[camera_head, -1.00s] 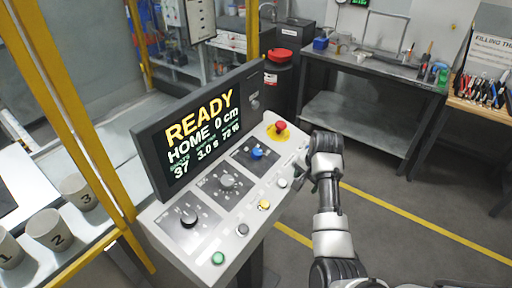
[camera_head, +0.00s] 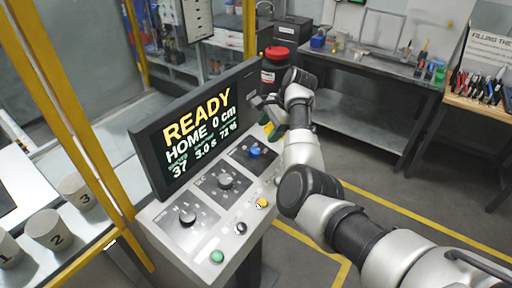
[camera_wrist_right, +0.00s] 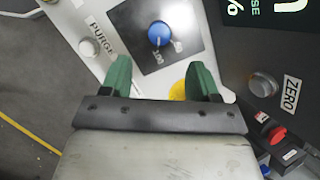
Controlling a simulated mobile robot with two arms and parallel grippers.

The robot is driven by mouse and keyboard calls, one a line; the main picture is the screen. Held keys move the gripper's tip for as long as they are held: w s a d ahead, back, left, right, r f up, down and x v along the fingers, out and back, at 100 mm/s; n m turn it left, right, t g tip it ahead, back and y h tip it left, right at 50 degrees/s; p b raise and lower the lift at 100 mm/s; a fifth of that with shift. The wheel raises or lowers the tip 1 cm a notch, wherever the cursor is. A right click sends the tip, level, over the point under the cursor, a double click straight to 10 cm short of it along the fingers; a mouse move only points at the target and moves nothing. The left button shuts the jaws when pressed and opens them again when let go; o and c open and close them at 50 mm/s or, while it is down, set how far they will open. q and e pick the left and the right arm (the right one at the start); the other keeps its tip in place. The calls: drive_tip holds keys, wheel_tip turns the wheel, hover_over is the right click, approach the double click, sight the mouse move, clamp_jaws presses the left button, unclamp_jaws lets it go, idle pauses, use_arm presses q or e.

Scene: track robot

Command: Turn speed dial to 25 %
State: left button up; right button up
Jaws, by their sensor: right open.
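The blue dial (camera_head: 255,152) sits on a dark square plate in the upper right of the sloped control panel. In the right wrist view the blue dial (camera_wrist_right: 159,33) shows a white mark and a "100" printed beside it. My right gripper (camera_head: 269,125) is above the panel's far right corner, beyond the blue dial and apart from it. In the wrist view its two green fingertips (camera_wrist_right: 159,66) are spread, with nothing between them; the dial lies just past them. The screen (camera_head: 200,130) reads READY, HOME 0 cm, 37, 3.0 s and about 72 %. My left gripper is not in view.
The red emergency button is hidden behind my gripper. A yellow post (camera_head: 75,110) stands left; a workbench (camera_head: 370,70) stands behind.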

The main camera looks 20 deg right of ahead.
sight(255, 150)
drive_tip(key=p+x, duration=0.1)
drive_tip(key=x, duration=0.8)
drive_tip(key=shift+f, duration=0.1)
drive_tip(key=c, duration=0.9)
